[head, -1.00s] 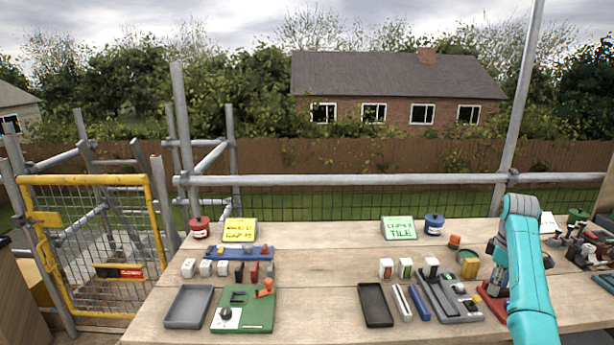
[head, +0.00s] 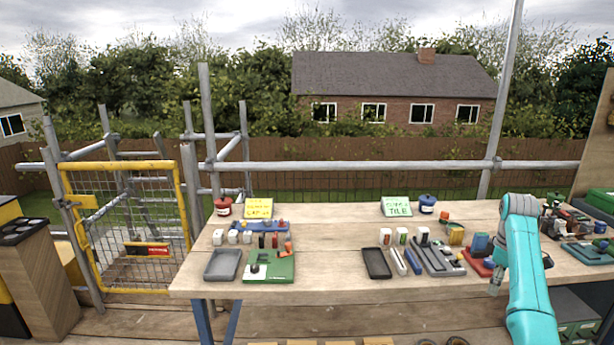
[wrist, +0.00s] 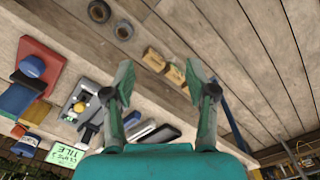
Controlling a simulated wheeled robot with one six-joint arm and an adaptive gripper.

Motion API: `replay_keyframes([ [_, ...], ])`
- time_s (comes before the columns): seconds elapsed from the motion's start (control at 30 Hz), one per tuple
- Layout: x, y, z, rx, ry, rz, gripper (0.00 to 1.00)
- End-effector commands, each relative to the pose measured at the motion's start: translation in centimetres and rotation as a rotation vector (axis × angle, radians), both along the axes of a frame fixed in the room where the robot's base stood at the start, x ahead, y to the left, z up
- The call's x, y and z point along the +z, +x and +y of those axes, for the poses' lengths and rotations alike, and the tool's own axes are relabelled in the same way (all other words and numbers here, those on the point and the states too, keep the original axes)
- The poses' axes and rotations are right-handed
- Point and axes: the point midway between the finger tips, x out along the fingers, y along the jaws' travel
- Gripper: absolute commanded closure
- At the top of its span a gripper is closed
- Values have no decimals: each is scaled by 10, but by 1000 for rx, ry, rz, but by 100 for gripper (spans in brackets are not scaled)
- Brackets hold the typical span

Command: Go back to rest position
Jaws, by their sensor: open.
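My teal arm (head: 530,270) rises from the lower right of the head view and bends at an elbow. Its grey end hangs down to my gripper (head: 494,288), at the bench's front edge to the right; the fingers are small there. In the wrist view my gripper (wrist: 162,78) has its two fingers spread wide, with nothing between them. The wooden bench (head: 330,240) lies behind the gripper in the head view. In the wrist view, bench items and floor boards (wrist: 260,60) show beyond the fingers.
The bench holds a grey tray (head: 222,265), a green board (head: 268,268), a black tray (head: 376,263) and a red base (head: 478,262). A yellow gate (head: 128,225) stands left. Tan blocks (wrist: 173,73) and dark round pieces (wrist: 123,30) lie low by the floor boards.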

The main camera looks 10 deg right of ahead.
Motion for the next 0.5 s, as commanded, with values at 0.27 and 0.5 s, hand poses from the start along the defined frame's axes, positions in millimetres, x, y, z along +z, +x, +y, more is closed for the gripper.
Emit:
replay_keyframes([
  [0.27,-26,5,10,-9,-14,-19,43],
  [0.5,-62,9,25,-23,-34,-48,43],
])
